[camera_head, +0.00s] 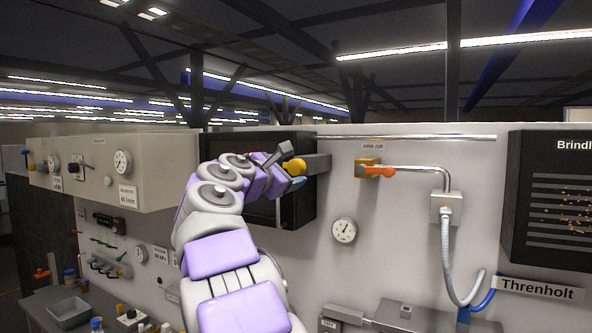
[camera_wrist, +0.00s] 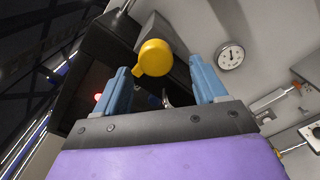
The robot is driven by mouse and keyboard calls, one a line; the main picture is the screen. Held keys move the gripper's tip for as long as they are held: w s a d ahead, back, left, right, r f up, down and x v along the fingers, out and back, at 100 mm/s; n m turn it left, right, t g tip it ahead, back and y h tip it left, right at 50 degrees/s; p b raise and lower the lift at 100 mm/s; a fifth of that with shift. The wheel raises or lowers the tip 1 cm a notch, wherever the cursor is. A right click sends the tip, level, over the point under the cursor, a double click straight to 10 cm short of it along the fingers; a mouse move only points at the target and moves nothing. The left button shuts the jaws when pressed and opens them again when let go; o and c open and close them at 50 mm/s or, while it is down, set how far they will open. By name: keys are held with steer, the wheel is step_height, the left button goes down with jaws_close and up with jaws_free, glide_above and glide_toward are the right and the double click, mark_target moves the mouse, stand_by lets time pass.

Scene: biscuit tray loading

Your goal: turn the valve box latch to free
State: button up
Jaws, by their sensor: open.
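A yellow round knob with a short tab (camera_head: 296,166) sits on the end of a grey block (camera_head: 318,163) beside a black box (camera_head: 298,212). I take the knob to be the latch; no label on it is readable. In the wrist view the knob (camera_wrist: 155,57) shows between and beyond the two blue fingers of my gripper (camera_wrist: 159,68), with gaps on both sides. My gripper (camera_head: 291,168) is open and empty. I cannot tell how far the fingertips are from the knob. My arm hides much of the black box in the head view.
An orange-handled valve (camera_head: 377,172) with a pipe and hose is to the right. A gauge (camera_head: 344,230) is below it. A grey cabinet with gauges (camera_head: 97,185) stands at left. A bench with a tray (camera_head: 69,312) is at lower left.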

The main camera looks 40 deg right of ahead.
mark_target(293, 169)
steer(key=shift+x, duration=1.25)
steer(key=shift+w+d+r, duration=0.2)
steer(key=shift+w, duration=0.3)
steer(key=shift+d, duration=0.15)
steer(key=shift+d+f, duration=0.1)
steer(key=shift+d, duration=0.25)
steer(key=c, duration=1)
